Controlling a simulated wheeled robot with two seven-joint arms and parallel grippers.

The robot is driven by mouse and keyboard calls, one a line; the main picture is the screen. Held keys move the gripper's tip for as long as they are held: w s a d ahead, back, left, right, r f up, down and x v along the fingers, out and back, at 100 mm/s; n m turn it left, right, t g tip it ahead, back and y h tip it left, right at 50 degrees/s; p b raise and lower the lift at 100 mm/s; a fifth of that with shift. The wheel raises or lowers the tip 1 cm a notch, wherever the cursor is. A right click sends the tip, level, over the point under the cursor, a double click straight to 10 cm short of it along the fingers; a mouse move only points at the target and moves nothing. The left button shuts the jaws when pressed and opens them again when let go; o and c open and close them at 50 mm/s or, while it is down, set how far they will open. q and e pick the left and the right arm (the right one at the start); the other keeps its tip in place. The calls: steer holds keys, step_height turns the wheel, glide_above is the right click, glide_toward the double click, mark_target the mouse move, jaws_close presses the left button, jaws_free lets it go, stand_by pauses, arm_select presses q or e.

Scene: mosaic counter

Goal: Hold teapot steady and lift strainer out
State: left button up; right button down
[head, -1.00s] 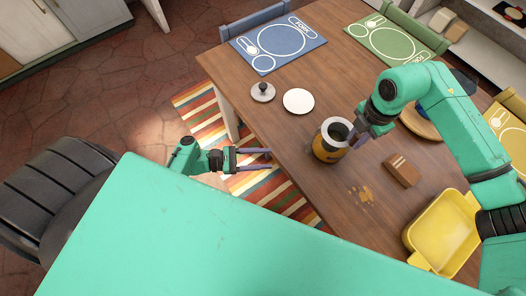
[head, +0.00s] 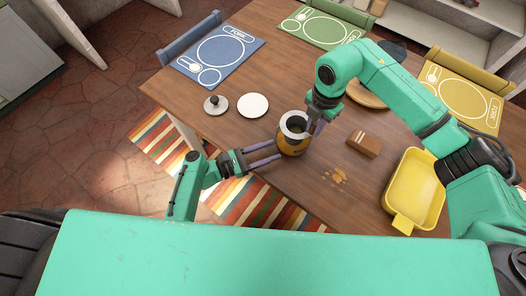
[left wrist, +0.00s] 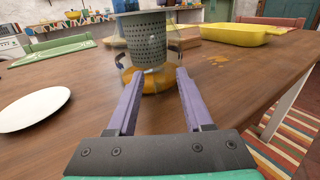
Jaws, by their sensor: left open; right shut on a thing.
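The glass teapot (head: 291,147) with amber tea stands upright on the wooden table; it also shows ahead in the left wrist view (left wrist: 150,84). The strainer (left wrist: 146,42), a grey perforated cylinder with a wide rim (head: 290,122), is inside its upper part. My right gripper (head: 316,127) is shut on the strainer at the right side of the rim; its fingertips are partly hidden. My left gripper (head: 278,150) is open and empty, fingers level and pointing at the teapot's left side. In the left wrist view its fingers (left wrist: 160,76) lie either side of the teapot's near face.
A grey knobbed lid (head: 215,106) and a white plate (head: 253,106) lie left of the teapot. A brown block (head: 364,144), an orange-brown spill (head: 340,176) and a yellow tray (head: 416,190) are to the right. Placemats line the far edges. The table between plate and teapot is clear.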

arm_select(q)
jaws_close()
stand_by(1.2)
jaws_free()
stand_by(0.3)
jaws_close()
stand_by(0.9)
